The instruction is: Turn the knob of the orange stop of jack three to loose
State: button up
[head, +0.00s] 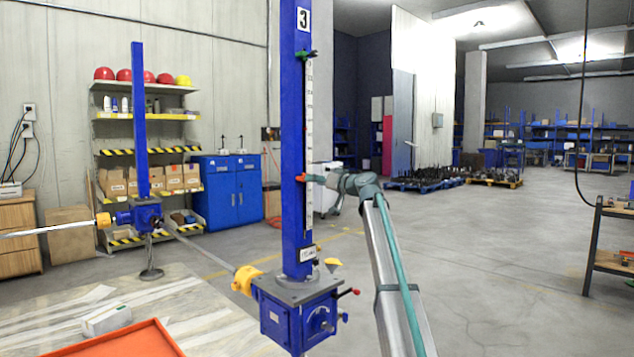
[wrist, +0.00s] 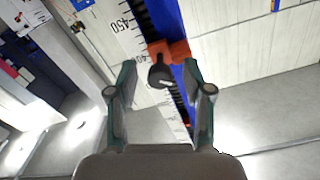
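Jack three is a blue column (head: 290,130) with a "3" plate at its top and a white scale along its side. Its orange stop (head: 313,178) sits about midway up the scale. In the wrist view the orange stop (wrist: 179,51) carries a round black knob (wrist: 160,76) with a light pointer mark. My gripper (wrist: 159,66) is open, one finger on each side of the knob, with gaps visible; I cannot tell how far the fingertips reach past it. In the head view my gripper (head: 332,180) is at the stop's right, hiding the knob.
A dark green stop (head: 306,55) sits higher on the scale. The blue gearbox (head: 300,310) with red-tipped levers is below. A second blue jack (head: 140,120) stands left, linked by a shaft. An orange tray (head: 120,343) lies front left.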

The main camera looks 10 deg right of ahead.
jog(key=v, duration=1.2)
jog(key=shift+a, duration=0.1)
